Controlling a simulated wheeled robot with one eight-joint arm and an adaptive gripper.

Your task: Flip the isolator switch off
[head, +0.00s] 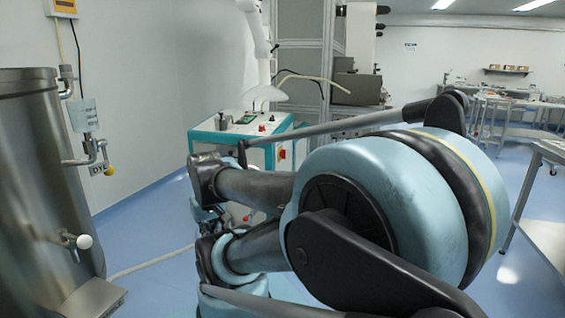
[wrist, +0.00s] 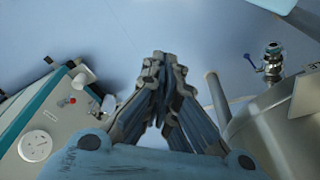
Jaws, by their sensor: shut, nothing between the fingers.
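A white and teal cabinet (head: 232,150) stands behind my arm in the head view. A small red part (head: 281,154) shows on its right-hand side panel; I cannot tell whether it is the isolator switch. In the wrist view the cabinet (wrist: 62,135) is at the left, with a round white dial-like part (wrist: 35,146) and a small red button (wrist: 72,100). My gripper (wrist: 163,62) is shut and empty, its fingertips together over bare blue floor. It is apart from the cabinet, to its right in the wrist view.
A large steel tank (head: 40,170) with taps stands at the left. A hose (head: 150,262) lies on the blue floor. A steel vessel (wrist: 270,125) and a valve with a blue handle (wrist: 272,62) are at the right of the wrist view. Benches (head: 500,105) stand far right.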

